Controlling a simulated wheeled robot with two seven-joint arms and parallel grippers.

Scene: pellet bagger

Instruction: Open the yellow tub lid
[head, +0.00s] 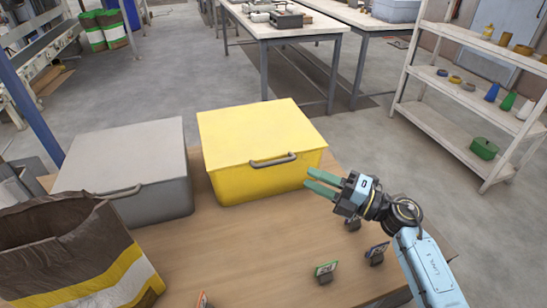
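The yellow tub (250,182) stands on the wooden table in the middle of the head view. Its yellow lid (255,130) lies flat and shut on top. A grey bar handle (273,160) sits at the lid's front edge. My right gripper (308,178) is just right of the tub's front right corner, with its green fingers pointing left toward it. The fingers are apart with nothing between them. The gripper is to the right of the handle and apart from it. My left gripper is out of view.
A grey lidded tub (125,160) stands left of the yellow one. An open brown sack (75,250) fills the front left. Shelves (465,90) stand beyond.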

